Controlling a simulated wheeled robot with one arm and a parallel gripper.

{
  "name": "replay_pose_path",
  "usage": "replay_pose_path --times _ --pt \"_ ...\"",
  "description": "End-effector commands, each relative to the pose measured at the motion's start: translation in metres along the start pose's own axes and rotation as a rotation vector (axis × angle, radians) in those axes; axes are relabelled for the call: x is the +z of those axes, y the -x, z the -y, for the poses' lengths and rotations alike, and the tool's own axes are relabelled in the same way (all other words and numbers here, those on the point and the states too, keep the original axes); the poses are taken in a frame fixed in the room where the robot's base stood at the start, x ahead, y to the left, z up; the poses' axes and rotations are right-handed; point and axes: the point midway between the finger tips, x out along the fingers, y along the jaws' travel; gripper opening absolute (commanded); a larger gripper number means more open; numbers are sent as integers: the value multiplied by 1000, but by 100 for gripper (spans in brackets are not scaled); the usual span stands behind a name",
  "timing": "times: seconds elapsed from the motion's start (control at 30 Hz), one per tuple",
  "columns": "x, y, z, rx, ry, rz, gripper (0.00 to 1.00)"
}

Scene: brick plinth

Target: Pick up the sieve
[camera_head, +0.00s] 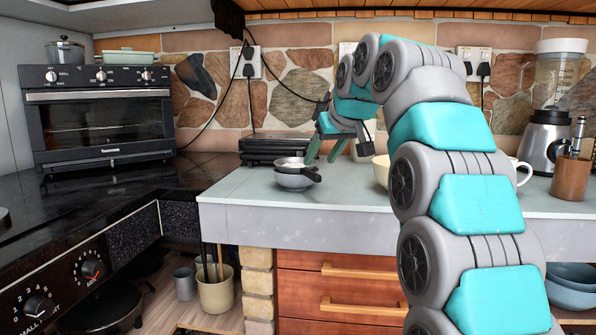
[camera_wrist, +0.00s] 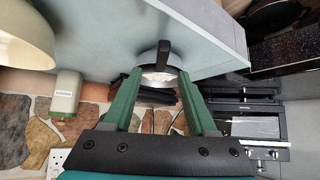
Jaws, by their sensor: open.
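The sieve (camera_head: 296,162), a shallow metal bowl shape with a dark handle, sits on top of a small grey bowl (camera_head: 294,182) near the front of the counter. Its handle points towards the front right. In the wrist view the sieve (camera_wrist: 158,60) shows ahead between the fingers, handle upward in the picture. My gripper (camera_head: 323,157) is open, just right of the sieve in the head view. In the wrist view its green fingers (camera_wrist: 160,75) are spread with nothing held. I cannot tell the exact gap to the sieve.
A cream bowl (camera_head: 381,172) stands to the right, partly behind my arm. A black grill (camera_head: 262,148) sits at the back by the wall. A wooden holder (camera_head: 570,180) and a blender (camera_head: 549,120) are far right. The counter (camera_head: 245,190) left of the sieve is clear.

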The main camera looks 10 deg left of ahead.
Motion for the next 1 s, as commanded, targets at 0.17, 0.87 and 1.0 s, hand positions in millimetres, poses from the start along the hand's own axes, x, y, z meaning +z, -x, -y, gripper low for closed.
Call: replay_pose_path --times 0.17,0.87,1.0 --pt "0 -18 1 -1 1 1 57" --pt "-1 -76 3 0 0 1 57" --pt "-1 -76 3 0 0 1 47"
